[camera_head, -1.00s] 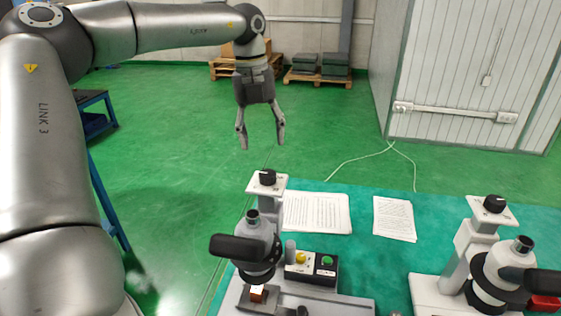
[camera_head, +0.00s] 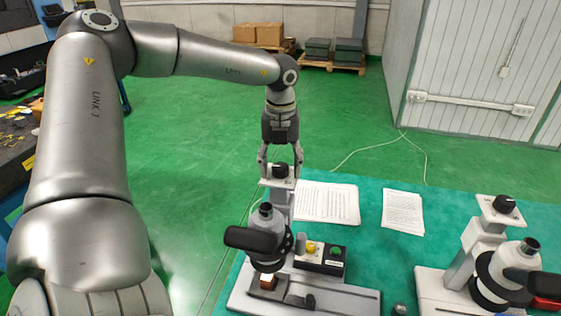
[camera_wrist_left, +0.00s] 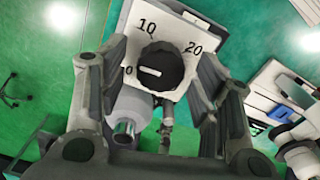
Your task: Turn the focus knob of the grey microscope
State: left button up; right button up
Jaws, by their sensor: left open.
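The grey microscope (camera_head: 282,202) stands on the green table, with a black focus knob (camera_head: 280,170) on top of its column. In the left wrist view the round black knob (camera_wrist_left: 160,68) sits on a white plate marked 0, 10 and 20; its white line points left, near the 0. My left gripper (camera_head: 280,167) points down over the column top. Its fingers are open, one on each side of the knob. In the left wrist view gaps show between both fingers and the knob. My right gripper is not in view.
A second, whiter microscope (camera_head: 462,262) stands to the right. Paper sheets (camera_head: 328,203) lie behind on the table. Free green floor lies left of the table.

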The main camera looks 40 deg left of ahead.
pick_arm(q)
jog(key=shift+c, duration=0.2)
jog(key=c, duration=1)
jog(key=shift+o, duration=0.2)
jog(key=shift+f+m+b, duration=0.25)
jog(key=shift+m+b, duration=0.55)
jog(key=shift+b, duration=0.45)
jog(key=shift+m+b, duration=0.8)
jog(key=shift+b, duration=0.1)
jog(key=m+b, duration=0.1)
jog(key=m, duration=0.1)
jog(key=shift+a+m+b, duration=0.1)
jog(key=shift+m+b, duration=0.3)
jog(key=m+b, duration=0.1)
jog(key=m, duration=0.3)
jog(key=shift+r, duration=0.15)
jog(key=m, duration=0.6)
jog(key=shift+a+b, duration=0.1)
jog(key=shift+b, duration=0.3)
